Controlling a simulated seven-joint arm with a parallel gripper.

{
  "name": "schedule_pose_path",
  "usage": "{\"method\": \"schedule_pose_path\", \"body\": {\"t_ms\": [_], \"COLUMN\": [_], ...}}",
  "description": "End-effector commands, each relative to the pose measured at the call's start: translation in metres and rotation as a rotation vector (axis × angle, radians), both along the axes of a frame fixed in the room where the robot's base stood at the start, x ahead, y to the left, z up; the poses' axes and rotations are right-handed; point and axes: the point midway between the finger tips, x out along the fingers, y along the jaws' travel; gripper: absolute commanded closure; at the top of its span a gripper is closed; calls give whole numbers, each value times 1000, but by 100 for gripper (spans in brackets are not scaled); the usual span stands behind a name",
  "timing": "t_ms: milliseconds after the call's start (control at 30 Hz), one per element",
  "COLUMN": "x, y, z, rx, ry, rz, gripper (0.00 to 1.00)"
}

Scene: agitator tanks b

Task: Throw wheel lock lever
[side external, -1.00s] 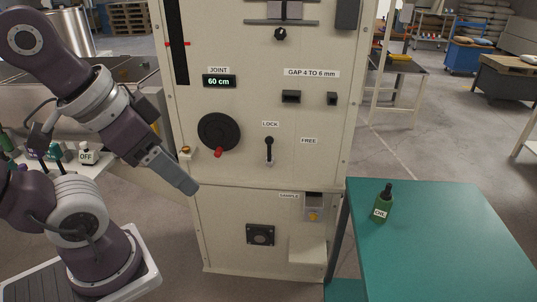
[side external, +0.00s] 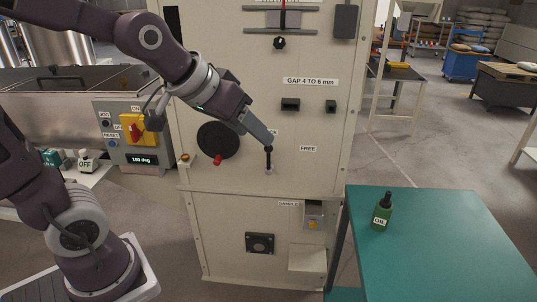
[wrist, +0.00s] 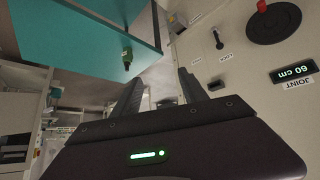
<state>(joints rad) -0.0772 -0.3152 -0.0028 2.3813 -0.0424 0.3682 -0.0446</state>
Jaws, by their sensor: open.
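The lock lever (side external: 268,161) is a small black lever with a round knob at its top, on the front of the cream cabinet. It points upward, left of the FREE label (side external: 308,148); the LOCK label is mostly hidden by my gripper. The black wheel (side external: 213,140) with a red knob is left of the lever. My gripper (side external: 269,140) appears just above the lever knob in the side view. In the wrist view, my gripper (wrist: 157,82) is open and empty, and the lever (wrist: 217,38) stands apart from the fingers, up and to the right.
A teal table (side external: 440,235) with a green oil bottle (side external: 382,212) stands at the right. A yellow and red switch box (side external: 133,130) is at the left. A sample fixture (side external: 313,215) and lower ledge (side external: 307,257) project from the cabinet below the lever.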

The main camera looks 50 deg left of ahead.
Motion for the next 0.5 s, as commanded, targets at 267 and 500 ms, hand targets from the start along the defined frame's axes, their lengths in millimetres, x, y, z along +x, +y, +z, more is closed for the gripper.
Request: {"method": "schedule_pose_path", "body": {"t_ms": [267,500], "x": [216,251], "y": [107,208], "z": [-83,-216], "rx": [-10,97], "ry": [-362,-680], "rz": [281,483], "gripper": [49,49]}}
